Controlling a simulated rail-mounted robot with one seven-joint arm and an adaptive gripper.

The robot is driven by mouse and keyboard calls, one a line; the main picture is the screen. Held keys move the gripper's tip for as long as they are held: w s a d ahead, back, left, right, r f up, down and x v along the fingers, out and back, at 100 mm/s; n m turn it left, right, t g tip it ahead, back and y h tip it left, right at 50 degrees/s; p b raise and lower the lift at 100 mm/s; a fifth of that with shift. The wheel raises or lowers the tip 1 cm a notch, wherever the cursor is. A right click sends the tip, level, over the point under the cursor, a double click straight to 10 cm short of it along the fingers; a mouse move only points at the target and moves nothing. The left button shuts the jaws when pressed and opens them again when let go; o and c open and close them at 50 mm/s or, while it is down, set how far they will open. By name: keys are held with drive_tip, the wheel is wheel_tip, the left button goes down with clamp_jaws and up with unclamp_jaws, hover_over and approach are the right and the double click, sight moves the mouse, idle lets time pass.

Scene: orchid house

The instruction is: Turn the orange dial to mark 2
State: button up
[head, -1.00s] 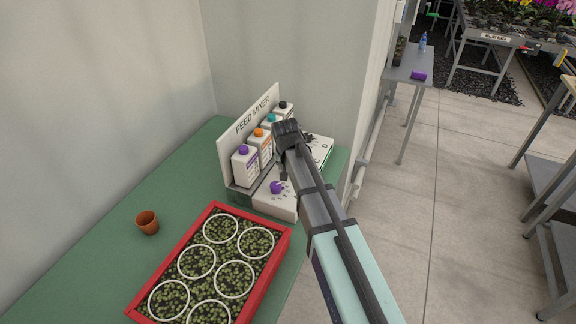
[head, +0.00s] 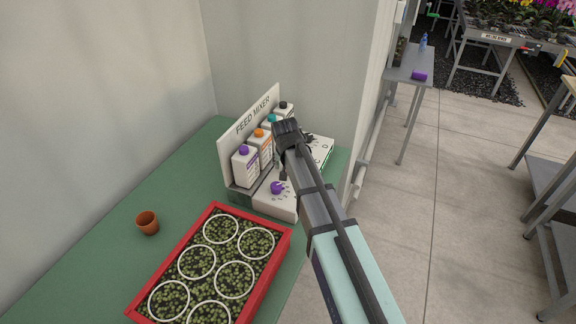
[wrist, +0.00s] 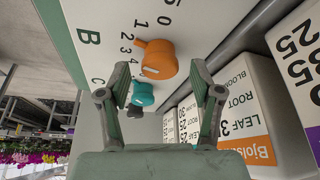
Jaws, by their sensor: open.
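The orange dial (wrist: 160,60) sits on the white panel in the wrist view, with its small pointer nub towards the printed 2 and 3. I cannot tell exactly which mark it meets. My gripper (wrist: 162,70) is open, with one finger to each side of the dial in the picture. I see no clear contact. In the head view my wrist and arm hide the orange dial on the feed mixer (head: 266,203).
A teal dial (wrist: 143,94) and a dark one lie beyond the orange dial. Labelled bottles (wrist: 240,135) stand close on the right; in the head view they line the sign board (head: 232,150). A red tray (head: 283,247) and a terracotta pot (head: 148,223) are on the green bench.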

drive_tip(key=v, duration=1.1)
drive_tip(key=shift+s+r, duration=0.2)
drive_tip(key=shift+r, duration=0.05)
